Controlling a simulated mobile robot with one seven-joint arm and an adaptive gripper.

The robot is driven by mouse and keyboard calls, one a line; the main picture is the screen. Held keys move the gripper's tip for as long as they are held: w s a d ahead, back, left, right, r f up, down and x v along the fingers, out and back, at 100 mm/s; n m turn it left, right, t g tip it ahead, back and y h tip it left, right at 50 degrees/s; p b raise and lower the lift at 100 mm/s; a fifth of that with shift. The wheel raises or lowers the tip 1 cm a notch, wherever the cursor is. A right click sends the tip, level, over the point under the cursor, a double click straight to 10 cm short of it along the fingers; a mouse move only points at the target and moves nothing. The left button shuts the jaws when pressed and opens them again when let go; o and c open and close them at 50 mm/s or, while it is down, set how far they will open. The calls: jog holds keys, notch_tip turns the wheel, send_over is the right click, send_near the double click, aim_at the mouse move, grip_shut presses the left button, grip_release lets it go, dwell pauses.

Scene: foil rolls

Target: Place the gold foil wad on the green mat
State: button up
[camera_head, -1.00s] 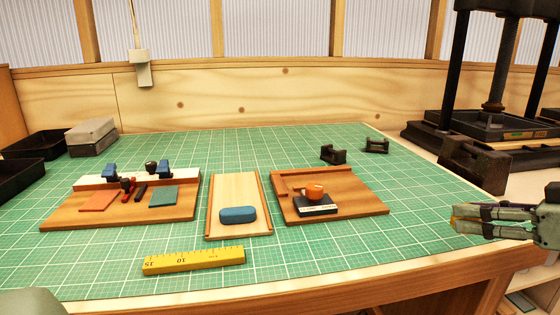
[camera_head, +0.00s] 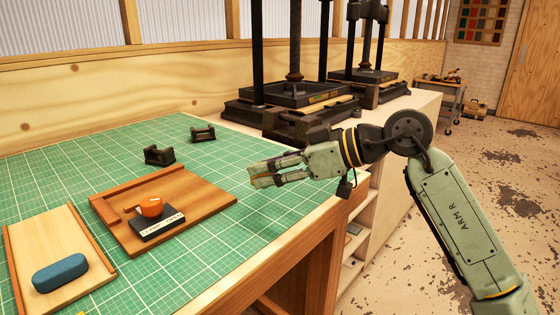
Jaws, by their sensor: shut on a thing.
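The green mat (camera_head: 200,263) is a gridded cutting mat covering the bench top. My gripper (camera_head: 262,175) is at the right edge of the mat, above it in the picture, with its fingers pointing left. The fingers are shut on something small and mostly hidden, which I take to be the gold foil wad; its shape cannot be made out. No other gold wad shows on the visible part of the mat.
A pale tray (camera_head: 28,238) holds a blue case (camera_head: 60,273). Two dark metal blocks stand behind. Black presses (camera_head: 290,100) stand at the back. Mat right of the board is clear.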

jog(key=w+d+p, duration=0.1)
jog(key=w+d, duration=0.1)
jog(key=w, duration=0.2)
jog(key=w+d+f+p, duration=0.1)
jog(key=w+d+p, duration=0.1)
jog(key=w, duration=0.2)
jog(key=w+d+p, duration=0.1)
jog(key=w+d, duration=0.1)
jog(key=w, duration=0.3)
jog(key=shift+d+f, duration=0.15)
jog(key=shift+d, duration=0.25)
jog(key=shift+f+p, duration=0.65)
jog(key=shift+f, duration=1.2)
jog(key=shift+f, duration=0.2)
jog(key=o, duration=0.8)
jog(key=shift+r, duration=0.2)
jog(key=b+v, duration=0.2)
jog(key=v, duration=1)
jog(key=shift+d+b, duration=0.15)
jog(key=shift+b, duration=0.2)
